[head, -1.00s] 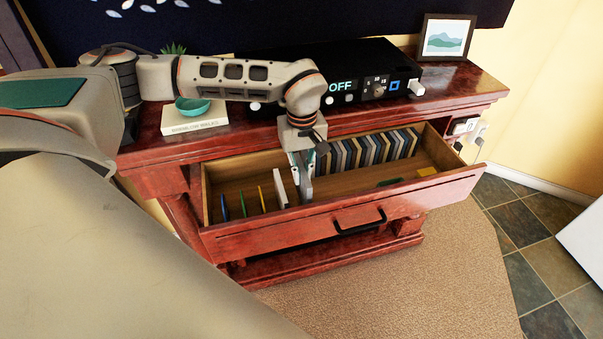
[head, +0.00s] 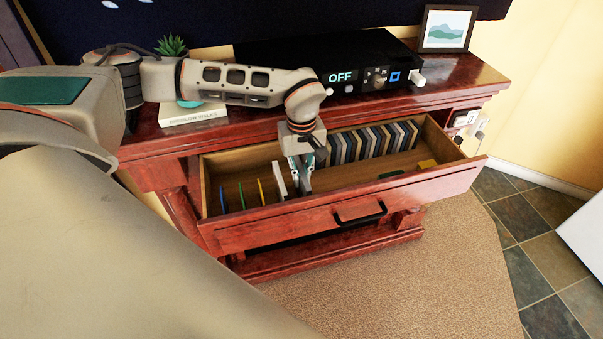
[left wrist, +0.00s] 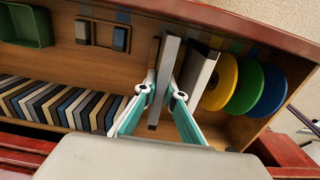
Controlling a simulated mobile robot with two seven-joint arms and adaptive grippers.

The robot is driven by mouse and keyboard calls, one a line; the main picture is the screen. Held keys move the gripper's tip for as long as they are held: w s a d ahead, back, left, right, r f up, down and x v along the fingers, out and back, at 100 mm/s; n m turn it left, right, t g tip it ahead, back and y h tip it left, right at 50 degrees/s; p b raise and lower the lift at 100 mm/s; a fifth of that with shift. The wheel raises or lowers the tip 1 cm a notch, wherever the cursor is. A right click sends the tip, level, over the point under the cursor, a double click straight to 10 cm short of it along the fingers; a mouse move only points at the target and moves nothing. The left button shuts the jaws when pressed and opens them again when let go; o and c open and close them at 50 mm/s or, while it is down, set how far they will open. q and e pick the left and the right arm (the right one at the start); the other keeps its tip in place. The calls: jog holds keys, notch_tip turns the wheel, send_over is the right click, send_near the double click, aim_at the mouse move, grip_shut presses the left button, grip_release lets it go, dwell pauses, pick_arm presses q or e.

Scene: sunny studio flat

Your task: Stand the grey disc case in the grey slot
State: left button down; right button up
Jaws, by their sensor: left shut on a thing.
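My left gripper (head: 302,178) reaches down into the open drawer (head: 330,217). In the left wrist view, its teal fingers (left wrist: 164,97) are shut on the grey disc case (left wrist: 168,60), a thin upright slab. In the head view the fingers largely hide the case. A pale-edged slab (head: 279,180) stands just left of the gripper; in the left wrist view it (left wrist: 201,72) is right of the held case, with a gap. I cannot pick out the grey slot or tell whether the held case touches the drawer floor. My right gripper is out of view.
Blue (head: 222,201), green (head: 242,196) and yellow (head: 261,191) discs stand at the drawer's left. A row of dark and pale cases (head: 370,142) fills its back right. A green tray (left wrist: 27,25) lies near the front. The black device (head: 350,65) reads OFF above.

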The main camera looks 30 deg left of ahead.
aim_at(302, 171)
pick_arm(q)
jog(key=shift+f, duration=0.2)
dwell(0.4)
jog(key=shift+f+b, duration=0.4)
jog(key=shift+f, duration=0.45)
dwell(0.3)
jog(key=c, duration=2)
grip_release()
jog(key=shift+c, duration=0.2)
notch_tip(302, 171, up, 3)
jog(key=p, duration=0.2)
jog(key=shift+p, duration=0.35)
jog(key=shift+r, duration=2.55)
